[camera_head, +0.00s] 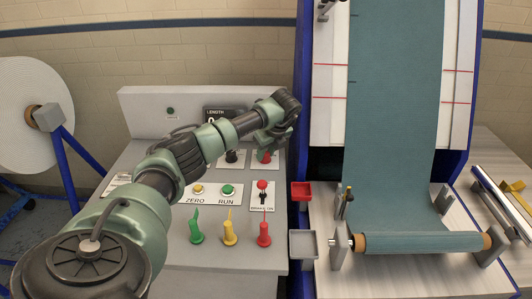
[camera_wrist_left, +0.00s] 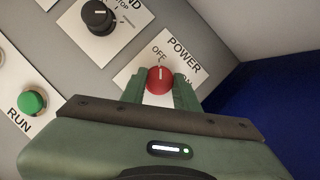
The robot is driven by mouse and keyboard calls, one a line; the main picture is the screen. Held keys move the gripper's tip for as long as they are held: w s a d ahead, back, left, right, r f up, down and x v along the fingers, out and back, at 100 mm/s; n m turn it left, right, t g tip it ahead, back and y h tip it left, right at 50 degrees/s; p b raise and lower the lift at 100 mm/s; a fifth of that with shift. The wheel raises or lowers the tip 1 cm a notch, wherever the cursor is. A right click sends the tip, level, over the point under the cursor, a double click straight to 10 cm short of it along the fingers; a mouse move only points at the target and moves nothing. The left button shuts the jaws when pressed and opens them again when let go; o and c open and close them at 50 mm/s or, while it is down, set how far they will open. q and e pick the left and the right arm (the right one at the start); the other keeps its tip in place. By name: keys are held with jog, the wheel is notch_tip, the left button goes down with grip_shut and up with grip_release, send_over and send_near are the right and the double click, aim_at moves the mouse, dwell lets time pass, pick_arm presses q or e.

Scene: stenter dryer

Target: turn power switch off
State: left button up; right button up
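The power switch is a round red knob with a white mark, on a white plate labelled POWER, OFF and ON. It is in the middle of the left wrist view (camera_wrist_left: 159,82). Its mark points up in that view, toward the word OFF. In the head view the red knob (camera_head: 264,156) shows partly beneath my left gripper (camera_head: 270,148). The green fingers of my left gripper (camera_wrist_left: 160,92) stand on both sides of the knob and appear closed against it. Finger contact is partly hidden by the gripper body. My right gripper is in no view.
A black knob (camera_wrist_left: 98,17) and the green RUN button (camera_wrist_left: 32,102) sit beside the switch.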

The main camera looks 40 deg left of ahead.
pick_arm(q)
jog(key=o, duration=0.4)
jog(key=shift+r, duration=0.1)
jog(key=b+v, duration=0.1)
jog(key=v, duration=0.6)
jog(key=shift+d+r, duration=0.15)
jog(key=shift+r, duration=0.15)
